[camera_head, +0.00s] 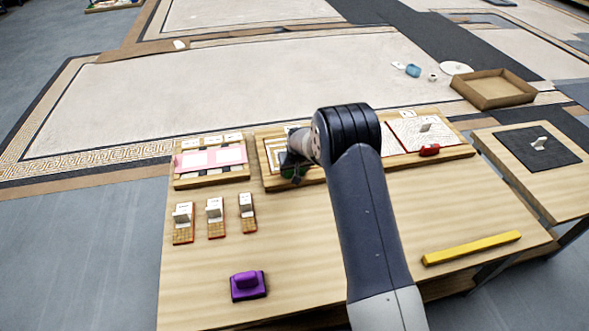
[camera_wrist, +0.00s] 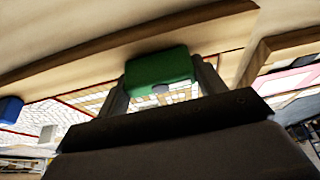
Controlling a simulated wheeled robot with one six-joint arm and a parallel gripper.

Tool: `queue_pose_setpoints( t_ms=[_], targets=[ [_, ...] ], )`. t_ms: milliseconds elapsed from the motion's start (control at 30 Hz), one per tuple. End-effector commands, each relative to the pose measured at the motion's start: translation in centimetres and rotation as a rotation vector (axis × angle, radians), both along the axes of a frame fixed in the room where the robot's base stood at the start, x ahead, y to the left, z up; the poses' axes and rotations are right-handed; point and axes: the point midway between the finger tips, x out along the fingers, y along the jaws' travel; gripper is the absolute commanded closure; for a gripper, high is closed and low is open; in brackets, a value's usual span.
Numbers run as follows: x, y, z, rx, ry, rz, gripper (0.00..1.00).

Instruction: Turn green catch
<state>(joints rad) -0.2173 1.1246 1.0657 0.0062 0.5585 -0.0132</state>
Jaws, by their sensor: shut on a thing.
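The green catch (camera_wrist: 158,70) is a small rounded block at the wooden front edge of a mosaic panel. In the wrist view it sits between the two fingers of my gripper (camera_wrist: 160,85), which are shut on it. In the head view only a bit of the green catch (camera_head: 291,172) shows, at the lower edge of the middle panel (camera_head: 270,146). My gripper (camera_head: 292,166) is there at the catch, and my arm hides much of the panel. The catch's exact turn cannot be told.
A red catch (camera_head: 429,150) sits on the panel to the right. A pink-striped panel (camera_head: 210,158), several small tile holders (camera_head: 215,217), a purple block (camera_head: 247,284) and a yellow bar (camera_head: 471,247) lie on the table. An open cardboard tray (camera_head: 494,88) is at the back right. The table's front middle is clear.

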Motion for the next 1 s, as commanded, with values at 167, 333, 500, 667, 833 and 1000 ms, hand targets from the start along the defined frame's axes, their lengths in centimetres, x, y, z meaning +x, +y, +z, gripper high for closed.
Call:
queue_pose_setpoints(
  t_ms=[167, 333, 500, 667, 833, 1000],
  targets=[
    [0.05, -0.06, -0.13, 0.0, -0.001, 0.073, 0.57],
    [0.06, -0.07, -0.29, 0.001, -0.001, 0.192, 0.57],
    [0.12, -0.05, -0.36, 0.002, -0.004, 0.345, 0.57],
    [0.11, -0.08, -0.4, 0.003, -0.002, 0.497, 0.57],
    [0.11, -0.02, -0.32, 0.002, -0.003, 0.66, 0.57],
    [0.11, -0.05, -0.19, 0.002, -0.003, 0.822, 0.57]
  ],
)
